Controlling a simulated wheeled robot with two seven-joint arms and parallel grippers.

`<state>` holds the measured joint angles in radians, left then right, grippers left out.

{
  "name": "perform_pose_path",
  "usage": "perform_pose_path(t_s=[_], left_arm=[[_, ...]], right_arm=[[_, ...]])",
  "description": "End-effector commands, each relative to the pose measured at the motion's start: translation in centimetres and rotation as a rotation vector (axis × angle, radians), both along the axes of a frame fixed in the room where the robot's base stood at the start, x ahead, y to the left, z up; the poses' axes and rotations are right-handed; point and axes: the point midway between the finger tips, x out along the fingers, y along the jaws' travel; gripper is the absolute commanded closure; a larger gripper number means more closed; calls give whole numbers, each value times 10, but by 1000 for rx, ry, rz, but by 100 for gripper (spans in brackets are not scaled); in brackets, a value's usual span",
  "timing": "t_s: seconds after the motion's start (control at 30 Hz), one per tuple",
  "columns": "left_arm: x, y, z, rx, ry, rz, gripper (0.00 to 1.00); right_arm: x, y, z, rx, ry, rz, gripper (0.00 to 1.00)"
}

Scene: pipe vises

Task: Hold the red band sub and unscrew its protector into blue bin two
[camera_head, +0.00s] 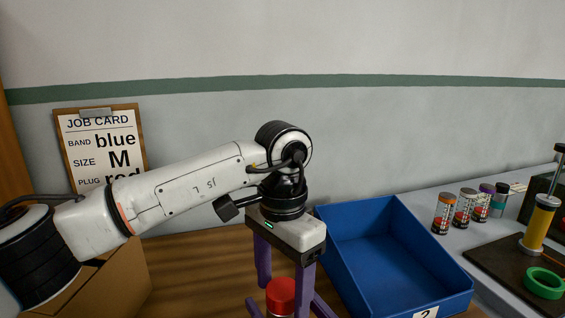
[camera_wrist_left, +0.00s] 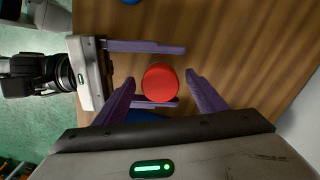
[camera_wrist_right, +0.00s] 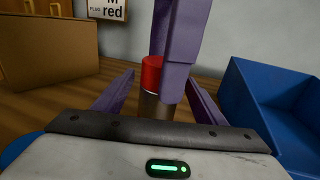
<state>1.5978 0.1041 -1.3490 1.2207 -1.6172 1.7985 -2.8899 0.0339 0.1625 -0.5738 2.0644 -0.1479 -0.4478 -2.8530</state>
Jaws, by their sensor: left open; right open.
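The sub (camera_wrist_right: 155,108) stands upright in the right wrist view, a brownish-grey tube with a red protector (camera_wrist_right: 152,75) on top. Its band cannot be made out. The protector also shows in the head view (camera_head: 281,296) and left wrist view (camera_wrist_left: 160,83). My left gripper (camera_wrist_left: 160,76) points down over the protector, open, its purple fingers on either side. My right gripper (camera_wrist_right: 160,72) is open and level, its fingers on either side of the sub with gaps. Its fingertips show low in the head view (camera_head: 286,305). Blue bin two (camera_head: 455,300), labelled 2, stands right of the sub.
A cardboard box (camera_head: 115,285) stands at the left on the wooden table (camera_head: 190,265). A job card (camera_head: 100,145) on the wall reads band blue, size M. Several small bottles (camera_head: 445,213), a yellow cylinder (camera_head: 540,225) and a green ring (camera_head: 545,282) are at the right.

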Motion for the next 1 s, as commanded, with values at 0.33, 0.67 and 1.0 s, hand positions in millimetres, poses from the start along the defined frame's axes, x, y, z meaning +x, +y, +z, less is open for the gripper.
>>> perform_pose_path(t_s=[0.33,0.67,1.0], left_arm=[[2,-1,79,-5,-13,1,35],[2,-1,79,-3,-9,219,35],[2,-1,79,-3,-10,247,35]], right_arm=[[0,0,0,0,0,0,35],[0,0,0,0,0,0,35],[0,0,0,0,0,0,35]])
